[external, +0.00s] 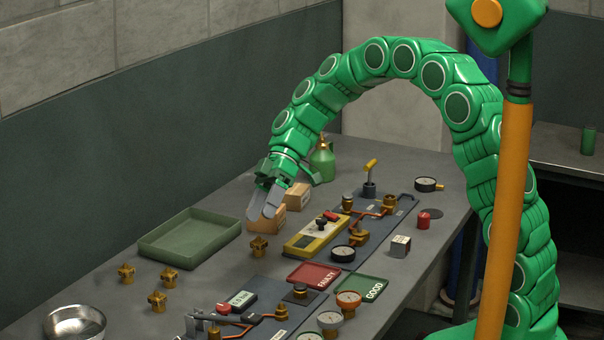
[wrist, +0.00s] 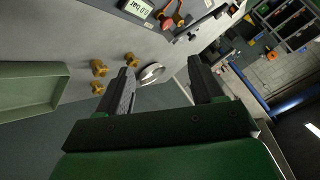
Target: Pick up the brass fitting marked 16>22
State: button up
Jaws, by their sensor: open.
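Several brass fittings stand on the grey workbench: one (external: 258,247) right of the green tray, and others in front of the tray (external: 169,275), (external: 126,273), (external: 157,301). No marking is legible, so I cannot tell which is 16>22. My gripper (external: 266,203) is open and empty, above the bench beyond the nearest fitting, in front of small cardboard boxes. In the wrist view my gripper (wrist: 162,70) points across the bench, with brass fittings (wrist: 100,67), (wrist: 131,60), (wrist: 98,88) near or left of the left finger, none between the fingers.
A green tray (external: 150,250) lies at the bench's left. A metal bowl (external: 75,323) is at the near left. Gauges, valve panels, a red FAULTY mat (external: 306,272) and a green GOOD mat (external: 345,288) crowd the right.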

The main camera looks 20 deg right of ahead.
jog(key=w+a+f+n+g+y, duration=0.15)
jog(key=a+f+n, duration=0.3)
jog(key=a, duration=0.55)
jog(key=n, duration=0.3)
send_near(158, 293)
jog(key=shift+s+a+f+g+y, duration=0.2)
jog(key=shift+s+a+f, duration=0.1)
jog(key=shift+f, duration=0.15)
jog(key=shift+s+a+f+g+y, duration=0.1)
jog(key=shift+s+a+f+g, duration=0.05)
jog(key=shift+s+a+f, duration=0.3)
jog(key=shift+w+f+x, duration=0.1)
jog(key=shift+f+x, duration=0.05)
jog(key=shift+x, duration=0.75)
jog(key=shift+w+f+x, duration=0.15)
jog(key=shift+x, duration=0.7)
jog(key=shift+w+f+x, duration=0.1)
jog(key=shift+f+x, duration=0.05)
jog(key=shift+x, duration=0.75)
jog(key=shift+c, duration=0.2)
jog(key=c, duration=1.2)
